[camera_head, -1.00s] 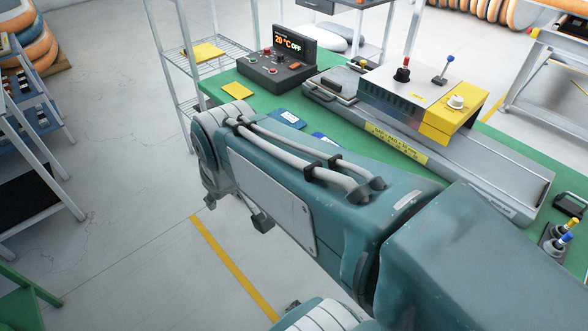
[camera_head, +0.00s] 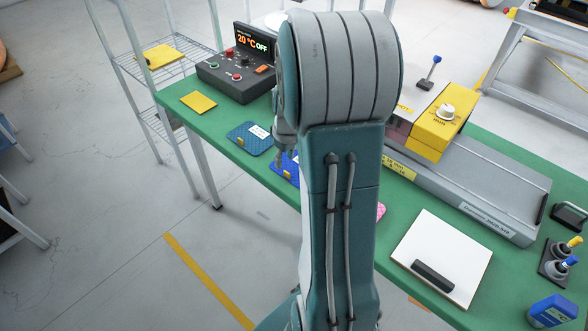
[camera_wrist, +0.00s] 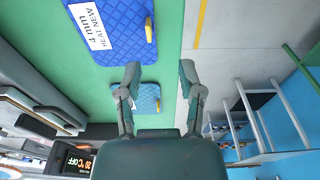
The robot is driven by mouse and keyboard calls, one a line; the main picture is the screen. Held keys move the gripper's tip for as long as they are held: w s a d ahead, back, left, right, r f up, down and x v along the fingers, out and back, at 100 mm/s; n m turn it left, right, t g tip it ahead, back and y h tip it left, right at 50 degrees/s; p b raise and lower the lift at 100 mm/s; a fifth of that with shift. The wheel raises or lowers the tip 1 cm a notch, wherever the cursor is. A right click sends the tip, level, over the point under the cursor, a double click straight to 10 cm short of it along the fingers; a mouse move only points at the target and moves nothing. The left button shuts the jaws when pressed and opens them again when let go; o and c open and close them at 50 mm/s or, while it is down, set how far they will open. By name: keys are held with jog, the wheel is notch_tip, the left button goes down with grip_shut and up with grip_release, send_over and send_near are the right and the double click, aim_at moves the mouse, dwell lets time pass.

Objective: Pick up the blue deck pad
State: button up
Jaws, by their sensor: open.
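A deep blue quilted pad (camera_head: 285,168) lies on the green table, partly hidden by my arm in the head view. In the wrist view this blue pad (camera_wrist: 122,22) is near the top, with a white label reading "4 mm" and a yellow tab. A second, teal-blue pad (camera_head: 247,139) with a white label lies farther left on the table; it also shows in the wrist view (camera_wrist: 149,98), between my fingers in the picture. My gripper (camera_wrist: 160,75) is open and empty above the table. In the head view my arm hides most of it.
A control box (camera_head: 237,76) reading 20 °C OFF and a yellow pad (camera_head: 198,102) are at the table's far end. A long grey machine (camera_head: 470,183) runs along the right. A white board (camera_head: 442,250) lies nearer. A wire shelf (camera_head: 165,68) stands behind the table.

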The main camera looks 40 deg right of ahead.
send_over(285, 178)
jog(key=d, duration=0.1)
jog(key=f, duration=0.4)
jog(key=shift+s+d+f, duration=0.1)
jog(key=shift+s+d, duration=0.05)
jog(key=shift+s, duration=0.2)
jog(key=f, duration=0.3)
jog(key=shift+w+a+f, duration=0.2)
jog(key=shift+a, duration=0.2)
jog(key=shift+a+f, duration=0.2)
jog(key=shift+f, duration=0.05)
jog(key=shift+d, duration=0.25)
jog(key=shift+c, duration=1)
jog(key=shift+d, duration=0.15)
grip_shut()
